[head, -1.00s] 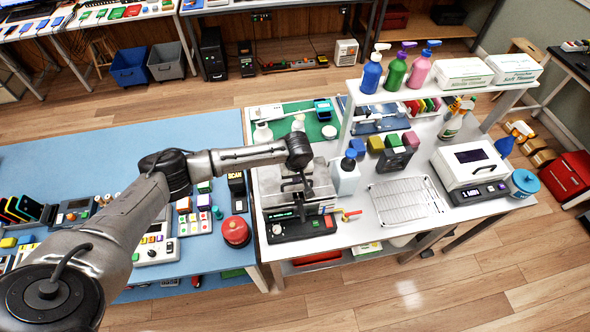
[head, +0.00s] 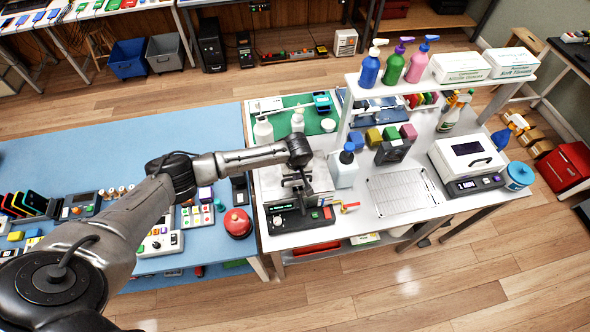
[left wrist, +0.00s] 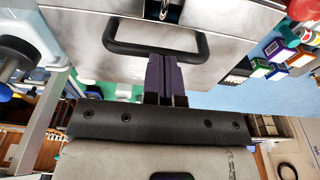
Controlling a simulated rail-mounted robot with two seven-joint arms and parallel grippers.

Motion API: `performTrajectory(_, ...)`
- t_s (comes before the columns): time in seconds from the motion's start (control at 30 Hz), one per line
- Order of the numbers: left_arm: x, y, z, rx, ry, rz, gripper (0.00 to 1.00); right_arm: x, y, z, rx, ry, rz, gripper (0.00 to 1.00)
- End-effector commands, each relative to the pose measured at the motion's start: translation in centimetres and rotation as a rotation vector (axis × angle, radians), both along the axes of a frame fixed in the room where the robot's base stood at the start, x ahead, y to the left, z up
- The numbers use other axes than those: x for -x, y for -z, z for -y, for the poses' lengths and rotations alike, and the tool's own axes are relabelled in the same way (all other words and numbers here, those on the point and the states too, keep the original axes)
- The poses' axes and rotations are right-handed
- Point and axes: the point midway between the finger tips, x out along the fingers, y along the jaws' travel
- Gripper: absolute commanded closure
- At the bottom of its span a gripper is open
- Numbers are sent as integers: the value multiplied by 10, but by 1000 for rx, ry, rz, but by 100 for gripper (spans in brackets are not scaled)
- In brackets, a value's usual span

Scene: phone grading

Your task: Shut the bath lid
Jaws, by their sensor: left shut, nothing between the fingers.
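The bath (head: 300,220) has a black base with a lit green display and stands at the left end of the white bench. Its silver lid (head: 321,176) is partly covered by my left arm, so I cannot tell how far it is from shut. In the left wrist view the lid (left wrist: 225,75) is a metal panel with a black bar handle (left wrist: 204,45). My left gripper (head: 297,190) is over the bath. Its purple fingers (left wrist: 164,75) are shut and empty, close to the handle; contact is unclear. My right gripper is out of view.
A white pump bottle with a blue top (head: 345,168) stands just right of the bath. A wire rack (head: 398,190) lies farther right.

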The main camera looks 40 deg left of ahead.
Motion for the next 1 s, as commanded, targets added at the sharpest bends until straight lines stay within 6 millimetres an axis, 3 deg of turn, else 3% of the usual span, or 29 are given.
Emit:
performTrajectory(0.03,5,10,1,-2,4,-13,100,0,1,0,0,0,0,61)
performTrajectory(0.17,4,3,-3,-4,2,-13,100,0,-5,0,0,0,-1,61)
performTrajectory(0.43,-12,-42,-24,-3,-7,-3,100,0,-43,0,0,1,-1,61)
performTrajectory(0.5,-10,-49,-20,-1,-1,1,100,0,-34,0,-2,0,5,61)
performTrajectory(0.8,-5,-104,-11,-2,-3,2,100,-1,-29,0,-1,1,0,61)
performTrajectory(1.0,-2,-125,-8,-3,-4,1,100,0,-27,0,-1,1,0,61)
